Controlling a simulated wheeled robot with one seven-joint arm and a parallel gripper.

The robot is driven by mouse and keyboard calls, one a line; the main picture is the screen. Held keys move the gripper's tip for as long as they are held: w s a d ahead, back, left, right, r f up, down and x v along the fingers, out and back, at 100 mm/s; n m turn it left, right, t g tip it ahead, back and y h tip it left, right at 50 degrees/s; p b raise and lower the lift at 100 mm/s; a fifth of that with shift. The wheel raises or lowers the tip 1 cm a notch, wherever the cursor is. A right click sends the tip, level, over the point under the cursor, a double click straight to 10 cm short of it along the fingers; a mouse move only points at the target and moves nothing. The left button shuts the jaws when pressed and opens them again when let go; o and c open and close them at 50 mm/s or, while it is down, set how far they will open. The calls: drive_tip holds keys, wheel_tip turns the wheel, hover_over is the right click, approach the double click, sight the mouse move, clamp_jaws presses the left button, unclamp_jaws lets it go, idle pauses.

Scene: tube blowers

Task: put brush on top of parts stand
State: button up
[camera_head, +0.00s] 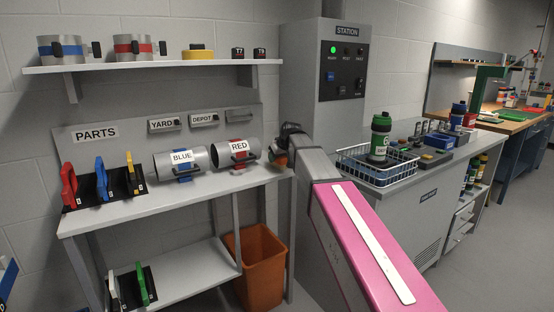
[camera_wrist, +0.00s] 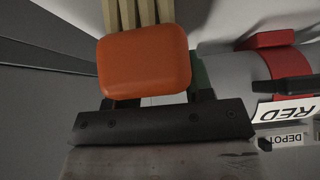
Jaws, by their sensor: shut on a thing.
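My gripper (camera_head: 288,148) is beside the right end of the parts stand (camera_head: 130,212), a grey bench with a PARTS sign on its back panel. In the wrist view it is shut on the brush (camera_wrist: 145,62), which has an orange block and several tan strips beyond it. In the head view only a small orange bit of the brush (camera_head: 281,161) shows, near the level of the stand's top. The dark gripper parts (camera_wrist: 160,122) hide some of the brush. I cannot tell whether the brush touches the stand.
The RED tube (camera_head: 236,153) and BLUE tube (camera_head: 181,163) lie on the stand. A rack of coloured tools (camera_head: 100,185) stands at its left. An orange bin (camera_head: 257,265) is below. A wire basket (camera_head: 375,165) with a green bottle is to the right. Free top lies along the front edge.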

drive_tip(key=shift+f, duration=0.3)
drive_tip(key=shift+f, duration=0.1)
drive_tip(key=o, duration=1.2)
drive_tip(key=v, duration=1.2)
drive_tip(key=s+d+f+m+g+h, duration=0.1)
drive_tip(key=s+d+f, duration=0.2)
drive_tip(key=f, duration=0.5)
drive_tip(key=s+d+f+m+g, duration=0.1)
drive_tip(key=s+d+f, duration=0.25)
drive_tip(key=f, duration=0.35)
drive_tip(key=s+d+f+m+g+h, duration=0.1)
drive_tip(key=s+d+f, duration=0.25)
drive_tip(key=f, duration=0.45)
drive_tip(key=s+d+f+m+g+h, duration=0.1)
drive_tip(key=s+d+f, duration=0.3)
drive_tip(key=s+f, duration=0.5)
drive_tip(key=s+d+f+m+g+h, duration=0.1)
drive_tip(key=s+d+f, duration=0.3)
drive_tip(key=s+f, duration=0.4)
drive_tip(key=shift+s+d+f+m+g, duration=0.2)
drive_tip(key=shift+s+f+m+g, duration=0.15)
drive_tip(key=shift+s+m+g, duration=0.4)
